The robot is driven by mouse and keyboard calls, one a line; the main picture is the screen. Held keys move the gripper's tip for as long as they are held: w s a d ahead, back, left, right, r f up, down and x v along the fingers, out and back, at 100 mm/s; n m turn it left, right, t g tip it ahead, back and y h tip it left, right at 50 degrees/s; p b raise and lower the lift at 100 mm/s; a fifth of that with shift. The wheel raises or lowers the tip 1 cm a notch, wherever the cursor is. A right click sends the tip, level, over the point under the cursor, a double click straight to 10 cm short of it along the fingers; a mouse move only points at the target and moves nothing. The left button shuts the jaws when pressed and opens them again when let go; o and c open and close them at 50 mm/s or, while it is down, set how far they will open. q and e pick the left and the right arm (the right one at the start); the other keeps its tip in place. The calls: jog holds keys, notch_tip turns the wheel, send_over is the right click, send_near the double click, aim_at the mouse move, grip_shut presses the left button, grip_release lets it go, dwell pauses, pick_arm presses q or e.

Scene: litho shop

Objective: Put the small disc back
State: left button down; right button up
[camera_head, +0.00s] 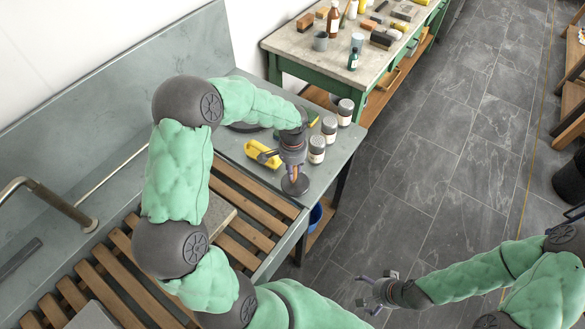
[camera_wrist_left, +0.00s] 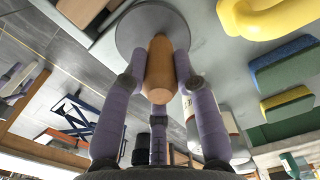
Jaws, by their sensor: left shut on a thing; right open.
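The small disc is a round grey plate (camera_head: 295,185) with a wooden handle (camera_wrist_left: 158,70). My left gripper (camera_head: 292,165) is shut on this handle, with the disc beneath it near the front right corner of the grey bench top (camera_head: 230,155). In the left wrist view the disc (camera_wrist_left: 132,32) spreads beyond the fingers, which close around the handle. I cannot tell whether the disc touches the bench. A dark round thing (camera_head: 245,128) lies farther back, partly hidden by my left arm. My right gripper (camera_head: 371,293) is open and empty above the floor.
Several lidded jars (camera_head: 316,150) stand along the bench's right edge. A yellow object (camera_head: 262,154) lies just left of my left gripper. Wooden slats (camera_head: 235,215) adjoin the bench in front. A green table (camera_head: 290,48) with bottles and blocks stands behind.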

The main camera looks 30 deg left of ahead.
pick_arm(q)
jog(key=c, duration=1.4)
grip_release()
jog(key=shift+f, duration=0.15)
jog(key=o, duration=0.4)
jog(key=shift+o, duration=0.2)
jog(key=shift+r, duration=0.25)
notch_tip(320, 180, up, 12)
jog(key=p, duration=0.2)
jog(key=shift+p, duration=0.35)
jog(key=shift+f, duration=0.1)
